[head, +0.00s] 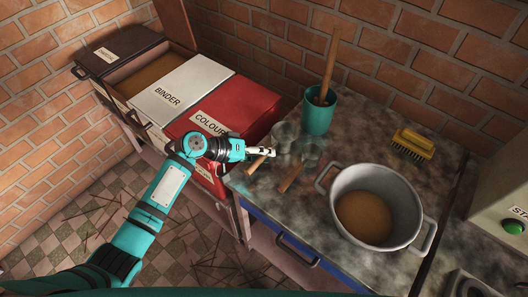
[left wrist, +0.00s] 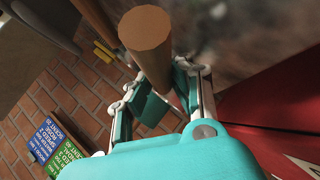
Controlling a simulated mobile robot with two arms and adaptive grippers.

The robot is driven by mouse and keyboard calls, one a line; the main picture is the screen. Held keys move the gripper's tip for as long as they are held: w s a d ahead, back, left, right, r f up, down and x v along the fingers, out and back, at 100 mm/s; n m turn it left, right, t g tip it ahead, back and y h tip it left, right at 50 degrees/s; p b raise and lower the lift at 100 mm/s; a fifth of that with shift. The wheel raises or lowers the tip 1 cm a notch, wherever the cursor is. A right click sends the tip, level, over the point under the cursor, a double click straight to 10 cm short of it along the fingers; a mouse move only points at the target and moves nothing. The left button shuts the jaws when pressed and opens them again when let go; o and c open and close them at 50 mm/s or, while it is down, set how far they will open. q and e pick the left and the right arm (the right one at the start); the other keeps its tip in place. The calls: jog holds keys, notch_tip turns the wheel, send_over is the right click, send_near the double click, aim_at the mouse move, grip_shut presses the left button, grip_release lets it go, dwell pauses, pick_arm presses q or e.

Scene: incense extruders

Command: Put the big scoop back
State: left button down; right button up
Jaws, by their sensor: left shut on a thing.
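Two scoops with wooden handles and greyish bowls are at the worktop's left edge in the head view: a left scoop (head: 257,163) and a right scoop (head: 290,179). I cannot tell for sure which is bigger. My left gripper (head: 264,152) is shut on the left scoop's handle, just below its bowl. In the left wrist view the round handle (left wrist: 149,55) points toward the camera between the fingers (left wrist: 166,98). Whether the scoop is lifted off the worktop is unclear. The right scoop appears to lie on the worktop. My right gripper is not in view.
Left of the worktop (head: 345,115) stand a red COLOUR bin (head: 245,105), a white BINDER bin (head: 180,88) and an open bin (head: 145,78) with brown powder. A teal cup (head: 318,118) holds a wooden stick. A large pot (head: 372,180) and a yellow brush (head: 413,143) stand right.

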pick_arm(q)
jog(key=c, duration=1.2)
grip_release()
jog(key=shift+a, duration=0.15)
jog(key=b+v, duration=0.1)
jog(key=v, duration=1)
jog(key=shift+s+a+r, duration=0.2)
jog(key=shift+a, duration=0.15)
